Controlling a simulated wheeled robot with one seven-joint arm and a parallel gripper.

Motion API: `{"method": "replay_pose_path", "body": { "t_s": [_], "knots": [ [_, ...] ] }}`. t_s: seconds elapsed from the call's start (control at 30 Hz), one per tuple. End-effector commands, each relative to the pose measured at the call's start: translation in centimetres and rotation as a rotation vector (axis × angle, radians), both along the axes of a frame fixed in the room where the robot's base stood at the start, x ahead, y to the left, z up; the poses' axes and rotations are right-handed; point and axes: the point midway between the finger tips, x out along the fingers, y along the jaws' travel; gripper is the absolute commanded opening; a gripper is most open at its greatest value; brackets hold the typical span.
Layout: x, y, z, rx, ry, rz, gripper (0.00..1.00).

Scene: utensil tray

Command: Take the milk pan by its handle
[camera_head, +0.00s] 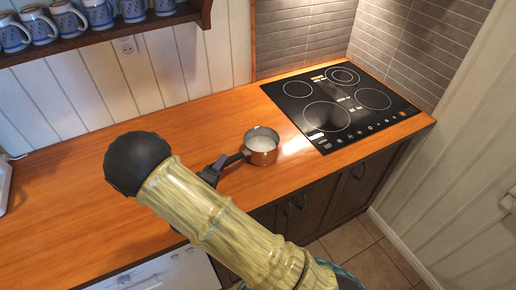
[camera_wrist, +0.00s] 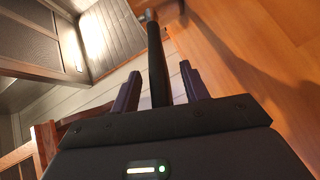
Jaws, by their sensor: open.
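The milk pan (camera_head: 262,147) is a small copper-coloured pan with a pale inside, upright on the wooden counter left of the hob. Its dark handle (camera_head: 236,158) points left, towards my gripper (camera_head: 217,167). In the wrist view the handle (camera_wrist: 157,60) runs between the two fingers of my gripper (camera_wrist: 159,77). The fingers are apart, with a gap visible on each side of the handle. My arm hides part of the gripper in the head view. The pan's body is barely, if at all, visible in the wrist view.
A black hob (camera_head: 342,105) lies right of the pan, and the counter's front edge is close to it. Blue mugs (camera_head: 62,18) stand on a wall shelf (camera_head: 110,35) at upper left.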

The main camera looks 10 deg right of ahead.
Motion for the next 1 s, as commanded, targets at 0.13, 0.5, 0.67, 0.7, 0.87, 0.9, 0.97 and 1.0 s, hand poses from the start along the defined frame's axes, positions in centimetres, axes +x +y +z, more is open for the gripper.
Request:
{"method": "replay_pose_path", "body": {
  "t_s": [0.13, 0.5, 0.67, 0.7, 0.87, 0.9, 0.97, 1.0],
  "knots": [
    [1.36, -0.88, -0.09, -0.001, -0.001, -0.001, 0.45],
    [1.52, -1.04, -0.21, 0.0, -0.001, -0.001, 0.45],
    [1.51, -1.04, -0.19, 0.0, -0.001, -0.001, 0.45],
    [1.5, -1.03, -0.19, 0.0, -0.001, -0.001, 0.41],
    [1.51, -1.02, -0.19, 0.0, -0.001, -0.001, 0.1],
    [1.51, -1.02, -0.19, 0.0, -0.001, -0.001, 0.02],
    [1.5, -1.02, -0.2, 0.0, -0.001, -0.001, 0.0],
    [1.5, -1.02, -0.2, 0.0, -0.001, -0.001, 0.0]
  ]
}}
